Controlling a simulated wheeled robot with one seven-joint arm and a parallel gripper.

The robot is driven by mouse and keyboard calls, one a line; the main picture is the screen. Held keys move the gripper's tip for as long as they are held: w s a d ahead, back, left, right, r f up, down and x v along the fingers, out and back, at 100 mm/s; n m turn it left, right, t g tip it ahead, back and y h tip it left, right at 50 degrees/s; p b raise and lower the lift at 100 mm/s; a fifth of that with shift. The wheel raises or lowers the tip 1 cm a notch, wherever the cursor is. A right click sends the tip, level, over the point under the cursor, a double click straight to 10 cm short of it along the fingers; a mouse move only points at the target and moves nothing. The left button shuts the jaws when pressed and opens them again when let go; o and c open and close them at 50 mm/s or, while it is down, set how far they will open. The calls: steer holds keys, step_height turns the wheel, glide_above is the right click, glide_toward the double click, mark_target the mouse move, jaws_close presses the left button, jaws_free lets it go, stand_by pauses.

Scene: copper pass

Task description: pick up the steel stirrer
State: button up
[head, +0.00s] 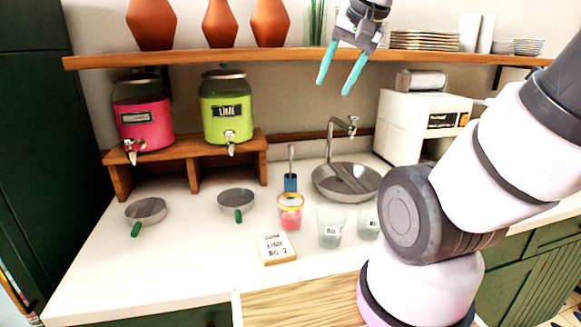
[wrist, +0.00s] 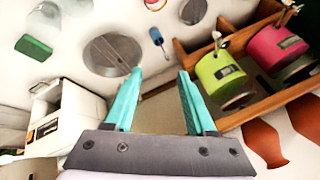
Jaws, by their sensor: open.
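A thin steel rod, which looks like the steel stirrer (head: 291,158), stands upright in a small blue holder (head: 290,184) on the white counter, left of the sink. Its lower end is hidden in the holder. In the wrist view the blue holder (wrist: 156,36) is near the top centre, with the thin stirrer (wrist: 163,50) pointing down the picture from it. My gripper (head: 334,88) is open and empty, high above the counter at shelf height. In the wrist view its teal fingers (wrist: 161,75) are spread well apart, and the stirrer is beyond them, untouched.
The round sink (head: 325,188) and tap (head: 331,140) are right of the holder. A cup with pink contents (head: 290,218) is in front. A wooden stand (head: 190,160) with pink and lime dispensers is left. The wooden shelf (head: 200,57) runs along the wall near my gripper.

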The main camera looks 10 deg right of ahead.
steer(key=w+a+f+m+g, duration=0.1)
steer(key=w+f+m+g, duration=0.1)
steer(key=w+f, duration=0.3)
steer(key=w+a+f+m+g+h, duration=0.1)
steer(key=w+f+m, duration=0.4)
steer(key=w, duration=0.5)
steer(key=w+a+f+m+g, duration=0.1)
steer(key=w+f+m+g, duration=0.2)
steer(key=w+f, duration=0.3)
steer(key=shift+w+h, duration=0.3)
steer(key=shift+w, duration=0.85)
steer(key=shift+m, duration=0.3)
step_height(320, 180, down, 5)
steer(key=shift+r, duration=0.1)
steer(key=shift+w+a+f, duration=0.1)
steer(key=shift+a+f, duration=0.05)
steer(key=shift+f, duration=1.4)
steer(key=shift+w+a+f, duration=0.1)
steer(key=shift+a+f, duration=0.05)
steer(key=shift+f, duration=1.4)
jaws_close()
